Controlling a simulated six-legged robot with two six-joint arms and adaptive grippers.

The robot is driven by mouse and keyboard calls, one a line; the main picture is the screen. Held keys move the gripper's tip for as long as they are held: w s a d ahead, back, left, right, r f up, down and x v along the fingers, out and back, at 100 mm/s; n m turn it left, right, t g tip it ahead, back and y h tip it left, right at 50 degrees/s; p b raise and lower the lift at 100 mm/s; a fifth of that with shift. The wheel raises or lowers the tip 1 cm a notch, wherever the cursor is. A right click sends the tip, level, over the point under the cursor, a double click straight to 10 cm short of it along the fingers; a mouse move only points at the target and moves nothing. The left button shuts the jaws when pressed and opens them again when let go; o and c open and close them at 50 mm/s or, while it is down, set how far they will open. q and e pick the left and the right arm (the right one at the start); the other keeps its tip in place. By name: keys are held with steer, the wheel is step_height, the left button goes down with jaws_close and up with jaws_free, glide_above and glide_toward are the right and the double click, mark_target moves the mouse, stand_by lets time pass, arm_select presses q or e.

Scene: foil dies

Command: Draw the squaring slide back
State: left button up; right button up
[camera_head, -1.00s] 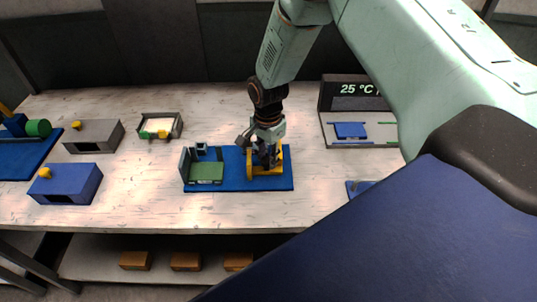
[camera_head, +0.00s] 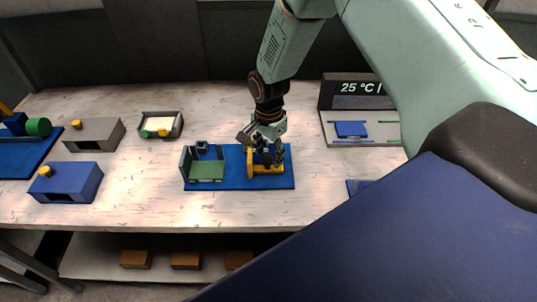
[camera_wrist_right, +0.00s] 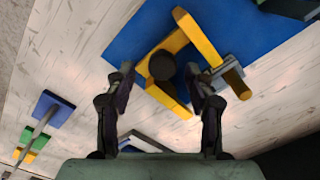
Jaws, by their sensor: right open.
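A yellow bracket-like frame (camera_head: 267,169) stands at the right end of a blue base (camera_head: 234,176). The frame has a dark round knob (camera_wrist_right: 162,65) in the right wrist view. I cannot tell for sure which part is the squaring slide. A small framed tray (camera_head: 178,128) with a pale sheet and green and yellow pieces lies farther back left. My right gripper (camera_head: 266,150) is open at the yellow frame. In the right wrist view its fingers (camera_wrist_right: 160,80) are apart, one on each side of the knob; contact cannot be told. My left gripper is out of view.
A green bed (camera_head: 206,172) sits at the base's left end. A grey box (camera_head: 95,135) and a blue box (camera_head: 68,184) stand at left. A display unit (camera_head: 350,92) stands back right. The bench front is clear.

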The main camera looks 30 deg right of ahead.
step_height(320, 180, up, 11)
stand_by(0.3)
steer(key=shift+w+a, duration=0.1)
steer(key=shift+a, duration=0.05)
steer(key=shift+f, duration=0.1)
steer(key=s+a+f+n, duration=0.2)
steer(key=s+f, duration=0.2)
steer(key=s+a+f+n, duration=0.2)
steer(key=s+f, duration=0.2)
steer(key=f, duration=0.1)
steer(key=s+a+f+n, duration=0.2)
steer(key=s+f, duration=0.2)
steer(key=shift+s+f+y, duration=0.2)
steer(key=shift+f+y, duration=0.2)
steer(key=s+a+f+n, duration=0.15)
steer(key=s+n, duration=0.25)
steer(key=s, duration=0.6)
steer(key=s+f+n, duration=0.3)
steer(key=s+n, duration=0.2)
steer(key=s, duration=0.5)
step_height(320, 180, down, 21)
steer(key=b, duration=2)
steer(key=shift+w+r+h+b, duration=0.15)
steer(key=shift+h+b, duration=0.25)
